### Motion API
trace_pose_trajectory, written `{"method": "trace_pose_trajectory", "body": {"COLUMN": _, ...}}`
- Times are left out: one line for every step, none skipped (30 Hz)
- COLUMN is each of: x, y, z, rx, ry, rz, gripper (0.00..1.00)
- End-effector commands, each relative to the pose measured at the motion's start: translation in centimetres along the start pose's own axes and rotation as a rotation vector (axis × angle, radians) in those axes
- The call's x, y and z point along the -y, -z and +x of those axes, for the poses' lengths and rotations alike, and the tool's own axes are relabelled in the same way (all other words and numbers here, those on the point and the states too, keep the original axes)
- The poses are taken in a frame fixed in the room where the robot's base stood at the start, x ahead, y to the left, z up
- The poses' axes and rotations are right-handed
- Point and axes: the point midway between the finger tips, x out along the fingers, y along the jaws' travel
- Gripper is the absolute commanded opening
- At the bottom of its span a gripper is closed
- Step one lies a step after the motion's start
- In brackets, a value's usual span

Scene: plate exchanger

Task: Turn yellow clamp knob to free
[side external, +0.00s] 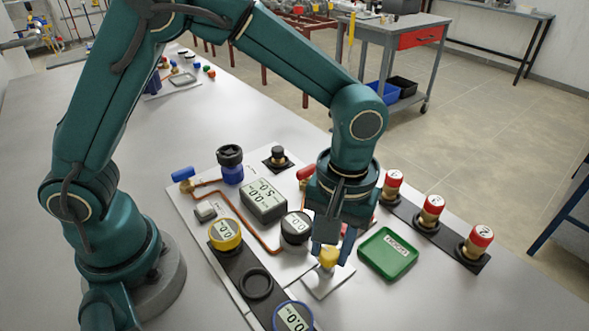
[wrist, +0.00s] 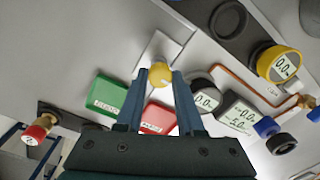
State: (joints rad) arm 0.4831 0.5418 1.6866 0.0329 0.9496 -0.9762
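The yellow clamp knob (side external: 329,257) sits on a pale plate (side external: 327,283) at the front of the board. In the wrist view the knob (wrist: 160,73) shows near the fingertips, with a white mark or bar reaching up and right behind it. My gripper (side external: 331,252) points down over the knob, one finger on each side. In the wrist view its fingers (wrist: 160,80) stand apart, with narrow gaps to the knob. I cannot tell how far down the fingertips reach around it.
A green tray (side external: 388,253) is close right of my gripper; a red tray (wrist: 158,117) is beside it. Several red-capped brass fittings (side external: 431,211) stand farther right. Left are a black gauge (side external: 295,228), a grey display (side external: 264,201), a yellow-ringed gauge (side external: 225,235) and copper pipe.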

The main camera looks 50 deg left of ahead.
Motion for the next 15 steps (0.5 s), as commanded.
{"method": "trace_pose_trajectory", "body": {"x": 0.01, "y": 0.01, "z": -0.03, "rx": 0.0, "ry": 0.0, "rz": 0.0, "gripper": 0.0}}
{"method": "trace_pose_trajectory", "body": {"x": 0.01, "y": 0.01, "z": -0.03, "rx": 0.0, "ry": 0.0, "rz": 0.0, "gripper": 0.0}}
{"method": "trace_pose_trajectory", "body": {"x": 0.01, "y": 0.01, "z": -0.03, "rx": 0.0, "ry": 0.0, "rz": 0.001, "gripper": 0.0}}
{"method": "trace_pose_trajectory", "body": {"x": 0.01, "y": 0.01, "z": -0.04, "rx": 0.0, "ry": 0.0, "rz": 0.002, "gripper": 0.0}}
{"method": "trace_pose_trajectory", "body": {"x": 0.01, "y": 0.01, "z": -0.04, "rx": 0.0, "ry": 0.0, "rz": 0.004, "gripper": 0.0}}
{"method": "trace_pose_trajectory", "body": {"x": 0.01, "y": 0.01, "z": -0.04, "rx": -0.001, "ry": 0.0, "rz": 0.008, "gripper": 0.0}}
{"method": "trace_pose_trajectory", "body": {"x": 0.01, "y": 0.01, "z": -0.04, "rx": -0.001, "ry": 0.0, "rz": 0.012, "gripper": 0.0}}
{"method": "trace_pose_trajectory", "body": {"x": 0.02, "y": 0.0, "z": -0.05, "rx": -0.001, "ry": 0.0, "rz": 0.017, "gripper": 0.0}}
{"method": "trace_pose_trajectory", "body": {"x": 0.02, "y": 0.0, "z": -0.05, "rx": -0.001, "ry": 0.0, "rz": 0.026, "gripper": 0.0}}
{"method": "trace_pose_trajectory", "body": {"x": 0.02, "y": 0.0, "z": -0.05, "rx": -0.002, "ry": 0.0, "rz": 0.036, "gripper": 0.0}}
{"method": "trace_pose_trajectory", "body": {"x": 0.02, "y": 0.0, "z": -0.05, "rx": -0.002, "ry": 0.0, "rz": 0.047, "gripper": 0.0}}
{"method": "trace_pose_trajectory", "body": {"x": 0.02, "y": -0.01, "z": -0.05, "rx": -0.003, "ry": 0.0, "rz": 0.063, "gripper": 0.0}}
{"method": "trace_pose_trajectory", "body": {"x": 0.02, "y": -0.01, "z": -0.05, "rx": -0.003, "ry": 0.0, "rz": 0.079, "gripper": 0.0}}
{"method": "trace_pose_trajectory", "body": {"x": 0.02, "y": -0.02, "z": -0.05, "rx": -0.004, "ry": 0.0, "rz": 0.095, "gripper": 0.0}}
{"method": "trace_pose_trajectory", "body": {"x": 0.02, "y": -0.02, "z": -0.05, "rx": -0.005, "ry": 0.0, "rz": 0.12, "gripper": 0.0}}
